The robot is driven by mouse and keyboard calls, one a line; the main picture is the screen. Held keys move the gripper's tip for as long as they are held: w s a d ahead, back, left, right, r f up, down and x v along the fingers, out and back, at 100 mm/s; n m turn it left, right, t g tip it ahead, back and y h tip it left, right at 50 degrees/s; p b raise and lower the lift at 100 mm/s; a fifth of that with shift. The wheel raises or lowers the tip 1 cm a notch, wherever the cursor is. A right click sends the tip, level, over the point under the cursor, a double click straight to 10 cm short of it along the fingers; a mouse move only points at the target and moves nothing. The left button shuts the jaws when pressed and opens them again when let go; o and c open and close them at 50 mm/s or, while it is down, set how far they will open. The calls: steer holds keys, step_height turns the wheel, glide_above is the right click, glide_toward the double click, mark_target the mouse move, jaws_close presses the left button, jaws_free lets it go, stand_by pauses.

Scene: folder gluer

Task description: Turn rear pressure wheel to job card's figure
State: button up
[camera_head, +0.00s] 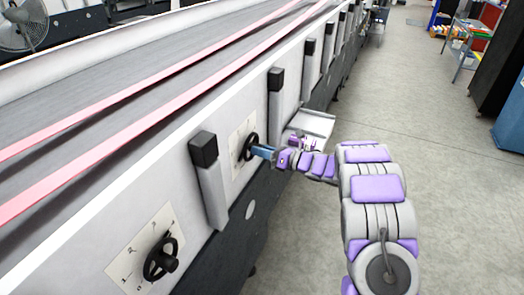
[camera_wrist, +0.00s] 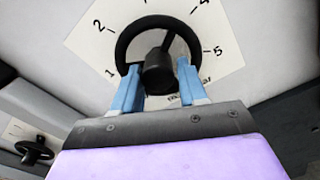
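The black pressure wheel (camera_wrist: 124,45) sits on a white dial plate (camera_head: 236,156) on the machine's side, the farther of two dialled wheels in the head view. In the wrist view the numerals 1, 2, 4 and 5 show around it; the top mark is cut off. A dark spoke runs from the hub (camera_wrist: 159,76) up and slightly right, towards the gap before 4. My gripper (camera_head: 262,151) is at this wheel. Its blue fingers stand on both sides of the hub, close to it; whether they press on it I cannot tell. No job card is identifiable.
A nearer black wheel (camera_head: 163,258) has its own dial plate (camera_head: 126,264). Black-capped posts (camera_head: 204,150) (camera_head: 276,80) project beside the dials. A light, tray-like ledge (camera_head: 311,123) lies beyond my gripper. The grey floor (camera_head: 456,182) at right is clear.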

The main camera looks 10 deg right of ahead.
steer(key=c, duration=0.7)
steer(key=shift+o, duration=0.2)
steer(key=shift+s+f+n+p, duration=0.1)
steer(key=shift+n+p, duration=8.05)
steer(key=shift+n, duration=7.95)
